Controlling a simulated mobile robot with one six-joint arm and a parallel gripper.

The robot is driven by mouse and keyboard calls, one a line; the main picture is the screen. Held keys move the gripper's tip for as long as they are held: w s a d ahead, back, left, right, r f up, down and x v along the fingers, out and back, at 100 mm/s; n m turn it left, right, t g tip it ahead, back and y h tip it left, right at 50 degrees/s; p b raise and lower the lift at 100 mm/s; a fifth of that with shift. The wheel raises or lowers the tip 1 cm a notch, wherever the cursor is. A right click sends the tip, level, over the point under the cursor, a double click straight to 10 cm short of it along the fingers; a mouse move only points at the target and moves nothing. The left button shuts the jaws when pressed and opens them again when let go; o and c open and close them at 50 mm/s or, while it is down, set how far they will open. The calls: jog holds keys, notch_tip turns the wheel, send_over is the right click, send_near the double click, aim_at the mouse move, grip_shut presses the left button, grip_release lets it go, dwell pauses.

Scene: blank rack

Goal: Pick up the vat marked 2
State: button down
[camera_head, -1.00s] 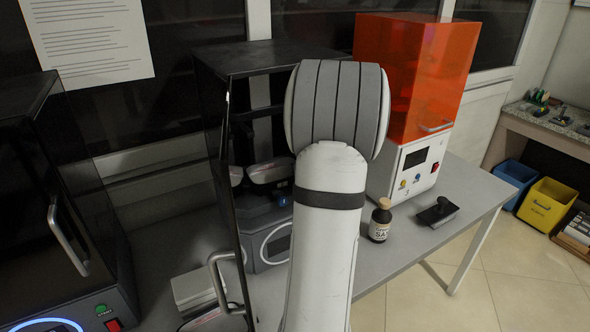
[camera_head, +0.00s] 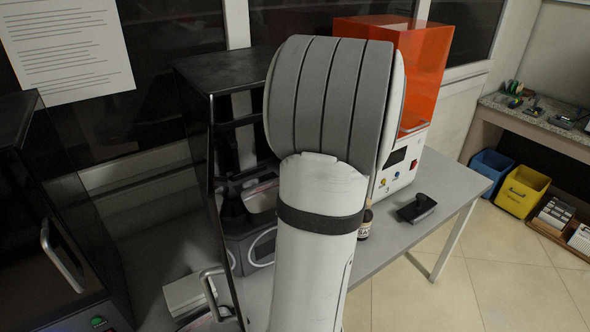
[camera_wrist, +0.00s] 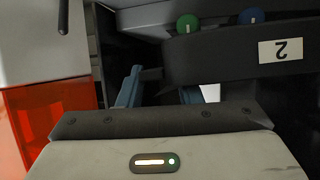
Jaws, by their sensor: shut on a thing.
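The vat marked 2 (camera_wrist: 232,58) is a dark part with a white label reading 2, upside down, at the upper right of the wrist view. A green and a blue round knob show at its top edge. My gripper (camera_wrist: 163,92) has two blue fingers in the wrist view, with a dark piece between them that seems to belong to the vat. The gripper is shut on it; the exact contact is partly hidden by the gripper's body. In the head view my arm hides the gripper and the vat.
A black open-fronted cabinet (camera_head: 225,70) stands behind my arm, its handled door (camera_head: 212,290) swung out. Another dark cabinet (camera_head: 50,200) is at left. An orange-hooded machine (camera_head: 425,60), a partly hidden bottle (camera_head: 366,222) and a black stamp-like object (camera_head: 417,208) stand on the table's right.

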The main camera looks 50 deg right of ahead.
jog(key=s+a+b, duration=0.4)
jog(key=s+b, duration=0.2)
jog(key=s, duration=0.2)
jog(key=s+a+b, duration=0.4)
jog(key=s+b, duration=0.1)
jog(key=s, duration=0.4)
jog(key=shift+b, duration=0.4)
